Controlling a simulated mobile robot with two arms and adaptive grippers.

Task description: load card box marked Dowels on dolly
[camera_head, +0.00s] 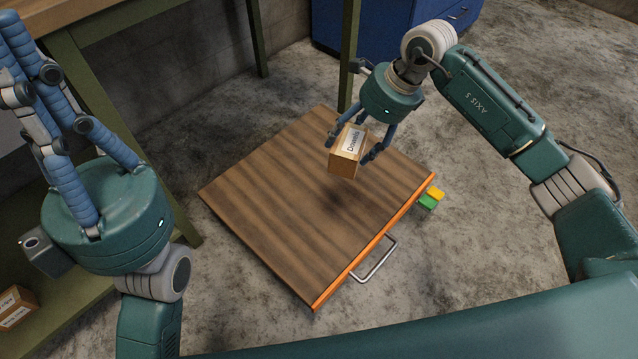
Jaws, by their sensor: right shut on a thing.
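The card box marked Dowels (345,163) is a small brown carton with a white label on top. My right gripper (352,148) is shut on it, with blue fingers on both sides. The box is over the dolly (270,205), a flat brown wood-grain deck with an orange front edge and a metal handle. A dark shadow lies on the deck just below the box, so it seems held a little above it. My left gripper (30,55) is at the upper left, away from the box, its fingers apart and seemingly empty; its tips reach the picture's edge.
A green-framed workbench (110,105) stands at the left. Another labelled carton (16,306) is at the lower left. A blue cabinet (385,25) stands at the back. Green and yellow blocks (430,199) are at the dolly's right corner. The rest of the deck is bare.

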